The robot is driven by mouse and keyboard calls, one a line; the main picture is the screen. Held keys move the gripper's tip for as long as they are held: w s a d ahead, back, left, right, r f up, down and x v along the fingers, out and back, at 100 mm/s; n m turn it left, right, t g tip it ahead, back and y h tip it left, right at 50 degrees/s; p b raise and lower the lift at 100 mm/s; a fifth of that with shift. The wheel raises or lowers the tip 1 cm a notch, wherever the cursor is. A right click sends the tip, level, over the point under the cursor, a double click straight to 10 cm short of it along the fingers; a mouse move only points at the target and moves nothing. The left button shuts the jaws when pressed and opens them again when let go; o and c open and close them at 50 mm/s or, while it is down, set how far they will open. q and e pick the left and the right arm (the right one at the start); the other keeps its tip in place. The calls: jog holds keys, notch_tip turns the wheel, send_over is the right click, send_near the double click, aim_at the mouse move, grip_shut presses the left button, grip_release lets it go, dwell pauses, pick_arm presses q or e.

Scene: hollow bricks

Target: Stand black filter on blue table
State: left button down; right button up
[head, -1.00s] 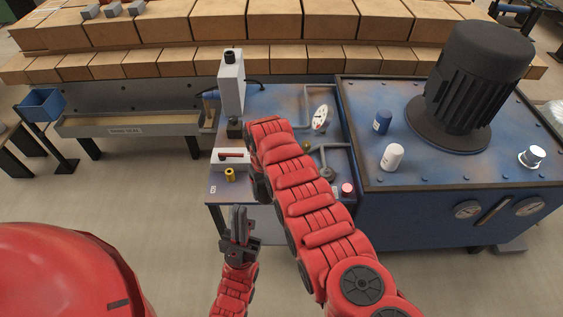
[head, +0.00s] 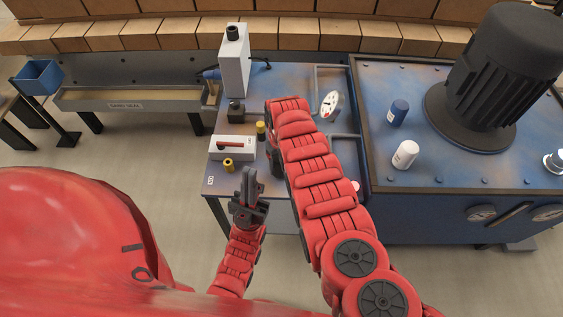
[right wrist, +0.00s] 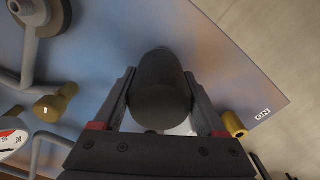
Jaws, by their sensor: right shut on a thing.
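The black filter (right wrist: 160,90) is a dark cylinder between the two fingers of my right gripper (right wrist: 160,76) in the right wrist view. The fingers are shut on its sides. The blue table (head: 284,78) lies behind it there; I cannot tell whether the filter touches the top.
A white box with a red handle (head: 227,153), a yellow cylinder (head: 228,166), a tall grey box (head: 233,70) and a gauge (head: 331,103) stand on the table. To the right, a blue tank (head: 460,170) carries a motor (head: 500,85), a blue filter (head: 398,112) and a white filter (head: 405,154).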

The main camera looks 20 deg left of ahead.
jog(key=shift+f, duration=0.15)
jog(key=o, duration=1.4)
jog(key=shift+f, duration=0.1)
jog(key=shift+r, duration=0.5)
notch_tip(320, 180, up, 3)
jog(key=shift+p, duration=1.1)
notch_tip(320, 180, up, 7)
jog(key=shift+w+r+b, duration=0.1)
jog(key=shift+b, duration=0.55)
jog(key=shift+r, duration=0.6)
